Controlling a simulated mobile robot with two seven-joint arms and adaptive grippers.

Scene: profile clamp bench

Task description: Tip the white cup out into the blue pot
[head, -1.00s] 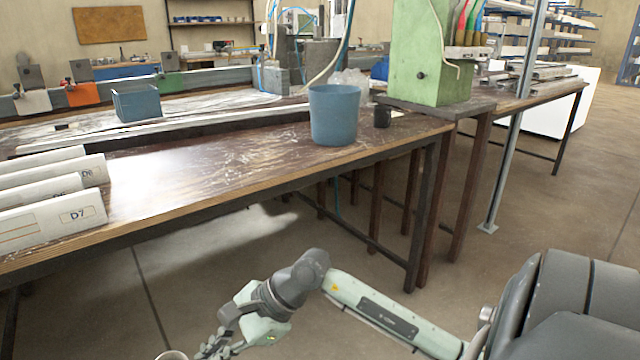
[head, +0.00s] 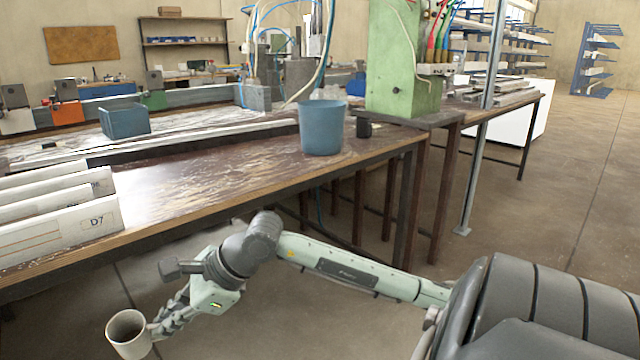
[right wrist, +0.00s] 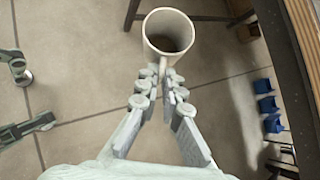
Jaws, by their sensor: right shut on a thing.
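The white cup (head: 121,345) is at the bottom left of the head view, off the table's near side and lower than its top. It is roughly upright, slightly tilted, with its mouth up and a brownish inside; I cannot tell what it holds. My right gripper (head: 158,327) is shut on the cup at its handle side. In the right wrist view the cup (right wrist: 152,38) is beyond the fingertips (right wrist: 166,80), with its handle between them. The blue pot (head: 321,130) stands upright on the table near its right end, well away from the cup; its inside is hidden. My left gripper is not in view.
The brown table (head: 215,180) has a clear stretch left of the pot. White profiles labelled D7 (head: 60,235) lie at its left end. A blue bin (head: 124,122) is farther back.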

